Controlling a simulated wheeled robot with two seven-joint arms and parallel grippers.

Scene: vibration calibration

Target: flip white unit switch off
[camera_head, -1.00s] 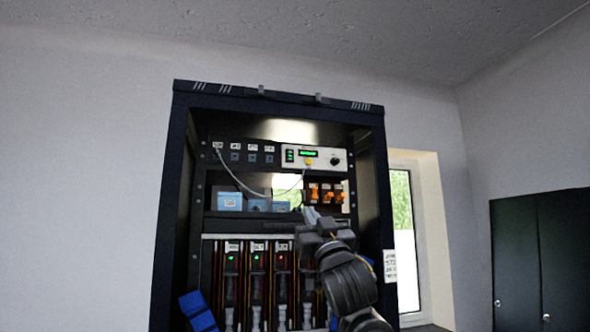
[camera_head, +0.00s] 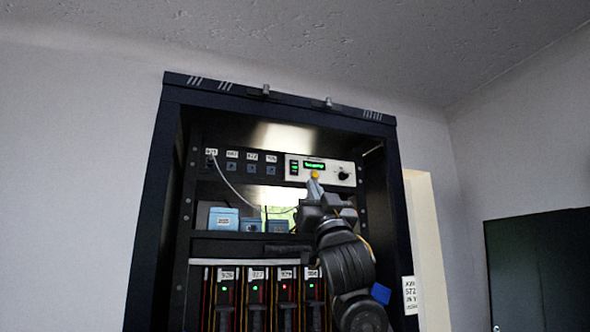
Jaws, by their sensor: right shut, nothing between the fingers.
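The white unit (camera_head: 330,165) is mounted in the upper part of the rack. It has a green-lit display (camera_head: 314,165), a black knob (camera_head: 343,174) on the right and a small dark switch with green light (camera_head: 294,167) at its left end. A yellow-orange plug (camera_head: 314,175) is at its lower edge. My right gripper (camera_head: 315,187) is shut and empty, pointing up just below the plug, right of and lower than the switch. I cannot tell whether it touches the unit. My left gripper is not in view.
The dark cabinet frame (camera_head: 146,215) surrounds the rack. A pale cable (camera_head: 232,190) runs from the labelled sockets on the left. Blue boxes (camera_head: 223,218) stand on the shelf below. My right arm covers the shelf's right part.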

